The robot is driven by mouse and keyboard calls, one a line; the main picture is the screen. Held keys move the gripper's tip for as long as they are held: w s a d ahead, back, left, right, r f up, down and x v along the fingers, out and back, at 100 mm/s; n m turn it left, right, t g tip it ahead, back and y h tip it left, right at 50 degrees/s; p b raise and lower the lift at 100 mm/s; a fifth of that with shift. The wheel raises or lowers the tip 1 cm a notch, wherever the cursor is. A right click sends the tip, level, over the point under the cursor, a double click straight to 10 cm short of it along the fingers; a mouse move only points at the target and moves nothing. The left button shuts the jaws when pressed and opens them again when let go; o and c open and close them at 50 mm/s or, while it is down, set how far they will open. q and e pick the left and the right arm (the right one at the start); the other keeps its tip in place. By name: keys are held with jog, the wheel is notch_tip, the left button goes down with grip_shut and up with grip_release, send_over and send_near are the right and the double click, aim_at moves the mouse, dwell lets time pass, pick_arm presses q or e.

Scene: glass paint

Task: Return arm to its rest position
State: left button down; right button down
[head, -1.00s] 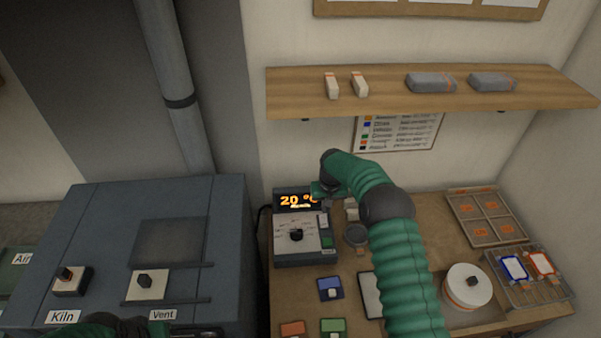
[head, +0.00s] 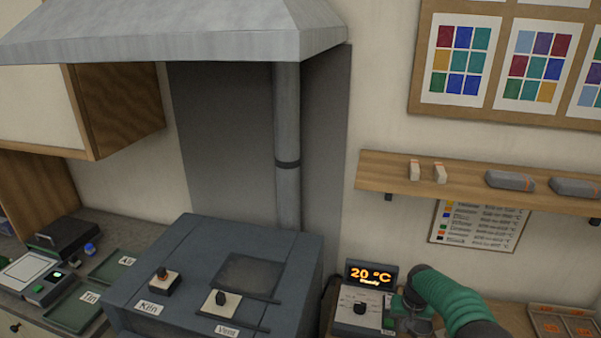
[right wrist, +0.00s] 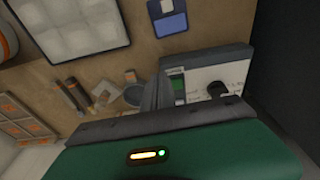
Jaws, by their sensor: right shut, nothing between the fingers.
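My right arm (head: 455,298) is green and ribbed and comes in at the bottom right of the head view. My right gripper (head: 414,312) is at the right side of the control unit (head: 358,308), whose orange display (head: 371,275) reads 20 °C. In the right wrist view the gripper's grey fingers (right wrist: 158,94) are shut with nothing between them. They are over the bench, beside the control unit's dial panel (right wrist: 218,78); I cannot tell whether they touch it. My left gripper is out of view.
The blue-grey kiln (head: 215,270) stands left of the control unit under a metal hood (head: 170,35). A wooden shelf (head: 460,192) with blocks hangs above the right arm. In the wrist view, a blue item (right wrist: 168,20), a pale tray (right wrist: 65,30) and small tools lie on the bench.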

jog(key=s+a+r+n+b, duration=0.1)
jog(key=s+a+n+b, duration=0.1)
jog(key=s+a+b, duration=0.7)
jog(key=s+a+f+b, duration=0.1)
jog(key=s+b, duration=0.1)
jog(key=s, duration=0.8)
jog(key=s+a+f+b, duration=0.1)
jog(key=s+f+b, duration=0.1)
jog(key=s, duration=0.9)
jog(key=shift+s+a+n+t, duration=0.15)
jog(key=shift+s+n+t, duration=0.15)
jog(key=shift+t, duration=0.1)
jog(key=shift+s, duration=0.1)
